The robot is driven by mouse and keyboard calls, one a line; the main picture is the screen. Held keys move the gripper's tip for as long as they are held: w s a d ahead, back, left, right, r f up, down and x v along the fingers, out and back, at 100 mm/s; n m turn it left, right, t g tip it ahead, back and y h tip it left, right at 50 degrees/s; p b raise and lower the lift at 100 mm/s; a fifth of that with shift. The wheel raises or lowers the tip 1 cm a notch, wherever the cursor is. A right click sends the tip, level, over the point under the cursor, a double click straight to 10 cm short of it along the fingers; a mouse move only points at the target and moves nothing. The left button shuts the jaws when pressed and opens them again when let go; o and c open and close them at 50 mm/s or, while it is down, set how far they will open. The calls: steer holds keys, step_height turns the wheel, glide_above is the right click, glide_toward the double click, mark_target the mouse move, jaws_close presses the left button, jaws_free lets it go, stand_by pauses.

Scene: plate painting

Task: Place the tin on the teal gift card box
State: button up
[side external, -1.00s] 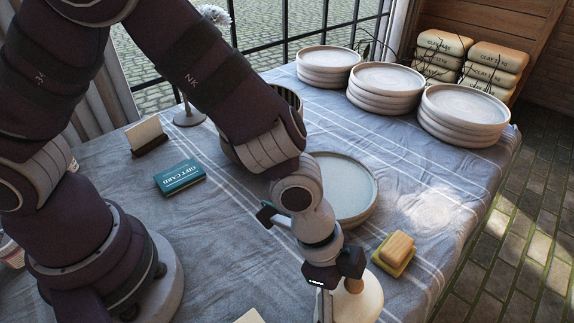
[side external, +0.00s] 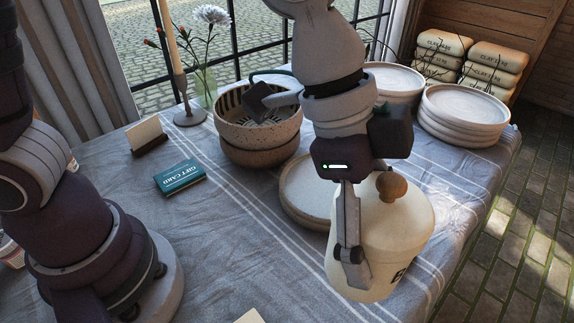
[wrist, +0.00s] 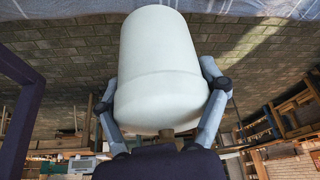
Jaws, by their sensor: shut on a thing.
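The cream tin (side external: 388,240) has a lid with a round wooden knob and dark lettering low on its side. My gripper (side external: 352,240) is shut on the tin and holds it upright at the right of the side view, in front of a plate. In the wrist view the tin (wrist: 163,70) fills the middle, with a finger on each side of it. The teal gift card box (side external: 180,177) lies flat on the cloth, well to the left of the tin, with nothing on it.
A card in a dark holder (side external: 147,136), a candlestick (side external: 188,115) and stacked patterned bowls (side external: 257,135) stand behind the box. Plates (side external: 300,200) lie behind the tin, with plate stacks (side external: 465,115) at back right.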

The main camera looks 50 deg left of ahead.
steer(key=shift+w+a+f+n, duration=0.1)
steer(key=shift+w+a+n, duration=0.4)
steer(key=shift+w+a, duration=0.1)
steer(key=w+a+n+t+y, duration=0.25)
steer(key=w+a+n, duration=0.35)
steer(key=a+n, duration=0.3)
steer(key=n+g+y, duration=0.5)
steer(key=n+y, duration=0.1)
steer(key=n, duration=1.9)
glide_above(179, 174)
step_height(179, 174, down, 13)
steer(key=shift+f, duration=0.1)
steer(key=o, duration=1.2)
steer(key=shift+f, duration=0.1)
